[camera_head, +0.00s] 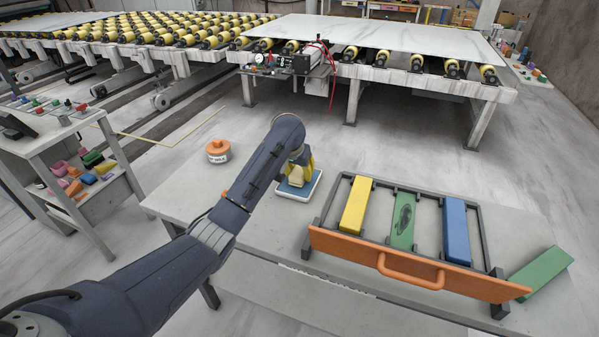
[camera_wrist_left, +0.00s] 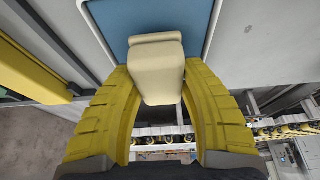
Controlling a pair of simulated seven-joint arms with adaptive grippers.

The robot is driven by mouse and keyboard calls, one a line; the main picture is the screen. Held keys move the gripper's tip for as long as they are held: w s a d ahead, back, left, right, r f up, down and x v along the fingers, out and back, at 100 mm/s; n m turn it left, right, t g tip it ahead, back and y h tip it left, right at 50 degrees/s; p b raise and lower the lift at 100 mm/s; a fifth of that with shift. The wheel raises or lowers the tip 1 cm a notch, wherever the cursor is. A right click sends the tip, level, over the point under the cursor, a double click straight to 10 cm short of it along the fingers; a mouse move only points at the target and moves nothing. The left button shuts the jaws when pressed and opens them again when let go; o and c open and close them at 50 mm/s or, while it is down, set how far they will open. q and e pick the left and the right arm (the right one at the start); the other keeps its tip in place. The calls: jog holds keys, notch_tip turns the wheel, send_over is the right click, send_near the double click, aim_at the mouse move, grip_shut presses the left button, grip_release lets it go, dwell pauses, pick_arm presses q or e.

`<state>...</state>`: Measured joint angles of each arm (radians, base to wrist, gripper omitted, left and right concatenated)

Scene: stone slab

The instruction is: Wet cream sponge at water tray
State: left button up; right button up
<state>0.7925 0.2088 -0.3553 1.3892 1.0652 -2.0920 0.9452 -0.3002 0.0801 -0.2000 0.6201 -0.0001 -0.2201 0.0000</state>
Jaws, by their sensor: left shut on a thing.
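The cream sponge (camera_wrist_left: 158,75) is between the yellow fingers of my left gripper (camera_wrist_left: 158,100), which is shut on it. In the head view the sponge (camera_head: 296,174) is partly hidden by my left gripper (camera_head: 303,168) and arm. The water tray (camera_head: 309,187) is a white-rimmed tray with a blue inside on the table; in the left wrist view its blue surface (camera_wrist_left: 108,28) lies right behind the sponge. The sponge is over or in the tray; I cannot tell whether it touches the blue surface. My right gripper is not in view.
A rack with an orange front (camera_head: 340,244) holds a yellow block (camera_head: 356,204), a green block (camera_head: 403,222) with a dark oval mark and a blue block (camera_head: 456,230). Another green block (camera_head: 541,273) lies right of it. An orange-and-white round item (camera_head: 218,151) stands left of the tray.

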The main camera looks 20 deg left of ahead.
aim_at(300, 170)
pick_arm(q)
jog(key=shift+f, duration=0.55)
dwell(1.4)
jog(key=shift+r, duration=3.55)
